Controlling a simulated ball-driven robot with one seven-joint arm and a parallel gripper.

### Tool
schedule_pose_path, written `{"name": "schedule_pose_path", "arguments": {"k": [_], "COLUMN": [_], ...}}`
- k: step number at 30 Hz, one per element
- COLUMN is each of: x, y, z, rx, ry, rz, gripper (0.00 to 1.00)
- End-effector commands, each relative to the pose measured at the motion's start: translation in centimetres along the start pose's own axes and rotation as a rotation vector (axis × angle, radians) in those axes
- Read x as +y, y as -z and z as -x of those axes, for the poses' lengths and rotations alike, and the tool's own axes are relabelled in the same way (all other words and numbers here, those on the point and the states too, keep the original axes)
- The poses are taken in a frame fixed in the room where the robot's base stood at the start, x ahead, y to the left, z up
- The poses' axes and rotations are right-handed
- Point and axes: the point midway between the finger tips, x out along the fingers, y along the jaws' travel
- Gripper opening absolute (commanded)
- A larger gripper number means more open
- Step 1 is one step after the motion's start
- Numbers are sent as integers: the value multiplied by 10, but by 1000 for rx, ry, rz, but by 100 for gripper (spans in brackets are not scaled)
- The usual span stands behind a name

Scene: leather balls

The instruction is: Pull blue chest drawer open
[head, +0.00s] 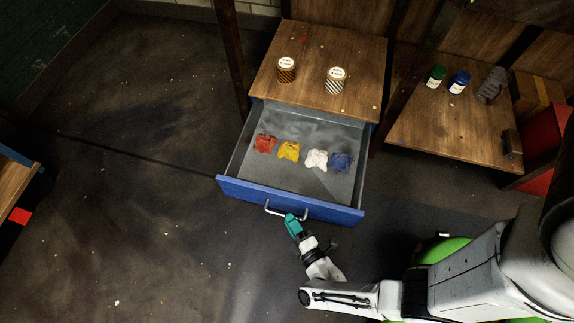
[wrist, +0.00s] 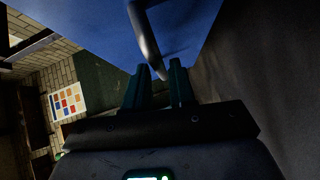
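The blue-fronted drawer (head: 290,198) of the wooden chest (head: 318,62) is pulled far out, and its grey inside shows in the head view. A curved metal handle (head: 268,209) is on its front; the handle also shows in the wrist view (wrist: 146,38) against the blue front (wrist: 185,25). My gripper (head: 291,216) is at the handle's right end, with its teal fingers (wrist: 158,75) close together on either side of the bar. The fingers appear shut on the handle, though the exact contact is dark.
Red (head: 265,144), yellow (head: 288,151), white (head: 316,159) and blue (head: 340,162) crumpled pieces lie in the drawer. Two cans (head: 286,69) stand on the chest top. A wooden shelf with bottles (head: 459,82) is at right. The floor (head: 130,210) at left is largely clear.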

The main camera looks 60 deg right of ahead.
Motion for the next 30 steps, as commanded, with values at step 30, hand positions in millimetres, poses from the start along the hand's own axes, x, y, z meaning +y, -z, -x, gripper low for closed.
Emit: {"name": "schedule_pose_path", "arguments": {"k": [30], "x": [0], "y": [0], "z": [74], "rx": [-1], "ry": [0], "rz": [0], "gripper": [25]}}
